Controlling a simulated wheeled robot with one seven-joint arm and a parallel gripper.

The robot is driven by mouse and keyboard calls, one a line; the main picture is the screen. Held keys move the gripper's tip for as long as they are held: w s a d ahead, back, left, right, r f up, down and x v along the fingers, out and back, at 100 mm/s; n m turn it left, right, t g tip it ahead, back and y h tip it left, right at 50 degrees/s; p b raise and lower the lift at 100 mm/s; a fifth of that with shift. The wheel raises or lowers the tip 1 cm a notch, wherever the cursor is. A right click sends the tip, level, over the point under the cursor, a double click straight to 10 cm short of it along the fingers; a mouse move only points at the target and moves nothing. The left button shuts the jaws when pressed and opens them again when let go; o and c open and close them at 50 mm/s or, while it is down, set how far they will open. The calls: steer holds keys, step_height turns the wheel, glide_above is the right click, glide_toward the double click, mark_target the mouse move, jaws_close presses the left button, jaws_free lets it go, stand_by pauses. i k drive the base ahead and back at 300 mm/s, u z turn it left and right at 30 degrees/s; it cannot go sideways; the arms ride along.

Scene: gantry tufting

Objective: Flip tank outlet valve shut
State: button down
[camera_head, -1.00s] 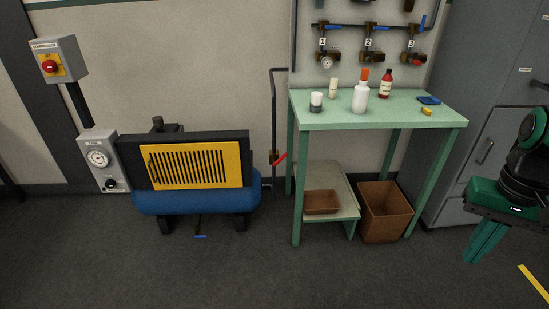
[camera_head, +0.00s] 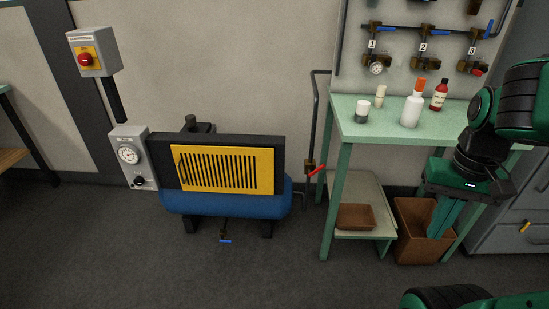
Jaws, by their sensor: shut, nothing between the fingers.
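The air tank (camera_head: 225,201) is the blue cylinder under the compressor's yellow slotted guard (camera_head: 222,168), left of the middle. A valve with a red lever (camera_head: 317,171) sits on the dark vertical pipe just right of the tank. Its lever slants up to the right, off the line of the pipe. A blue-handled valve (camera_head: 225,241) hangs below the tank near the floor. My gripper (camera_head: 440,232) is at the right, pointing down, its green fingers together and empty. It appears in front of the brown bin, well away from both valves.
A green table (camera_head: 358,131) with bottles stands right of the pipe. Its lower shelf (camera_head: 373,215) holds a brown tray (camera_head: 355,216), and a brown bin (camera_head: 405,250) stands beside it. A red-button switch box (camera_head: 90,54) is on the wall. The floor before the tank is clear.

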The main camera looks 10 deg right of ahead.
mark_target(311, 173)
steer(key=u, duration=0.2)
steer(key=i, duration=1.3)
steer(key=z, duration=0.2)
